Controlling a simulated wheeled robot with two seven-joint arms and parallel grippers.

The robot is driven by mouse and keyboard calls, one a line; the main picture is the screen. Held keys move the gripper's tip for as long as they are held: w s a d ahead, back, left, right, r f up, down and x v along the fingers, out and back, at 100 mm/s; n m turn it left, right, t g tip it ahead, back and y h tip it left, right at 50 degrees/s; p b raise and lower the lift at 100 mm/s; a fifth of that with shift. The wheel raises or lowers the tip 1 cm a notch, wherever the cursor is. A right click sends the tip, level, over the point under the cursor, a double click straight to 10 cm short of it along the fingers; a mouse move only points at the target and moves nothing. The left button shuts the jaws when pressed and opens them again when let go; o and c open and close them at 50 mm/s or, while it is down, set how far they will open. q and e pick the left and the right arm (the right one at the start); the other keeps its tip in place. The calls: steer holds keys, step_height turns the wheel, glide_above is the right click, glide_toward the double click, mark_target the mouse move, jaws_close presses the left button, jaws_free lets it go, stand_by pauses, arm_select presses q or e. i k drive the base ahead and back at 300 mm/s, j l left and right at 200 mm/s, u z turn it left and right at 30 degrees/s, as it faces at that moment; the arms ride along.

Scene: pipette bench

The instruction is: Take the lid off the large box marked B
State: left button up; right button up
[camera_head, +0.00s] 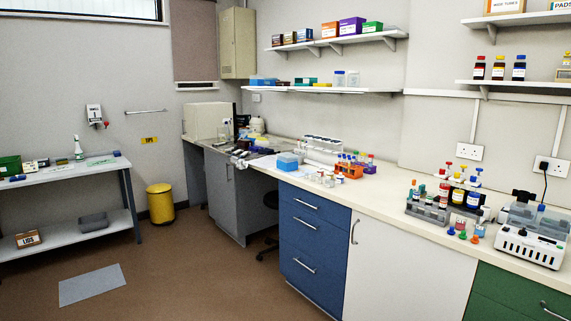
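I cannot make out a letter B on any box, so I cannot tell which one is the large box marked B. A blue box with a paler top (287,162) sits on the long bench (395,194). A dark green box (10,165) stands at the left end of the side table (68,175). A large pale box-like unit (208,121) stands at the far end of the bench. Neither of my grippers is in view.
A small box marked LIDS (28,239) and a grey tub (93,222) are on the side table's lower shelf. A yellow bin (160,204) and a grey mat (92,285) are on the floor. Bottle racks (428,212) and a white instrument (530,247) crowd the bench's right. The middle floor is clear.

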mark_target(287, 157)
steer(key=u, duration=0.3)
steer(key=i+l+u, duration=0.35)
steer(key=i, duration=0.35)
steer(key=i+l+u, duration=0.4)
steer(key=i+l, duration=0.25)
steer(key=i, duration=0.05)
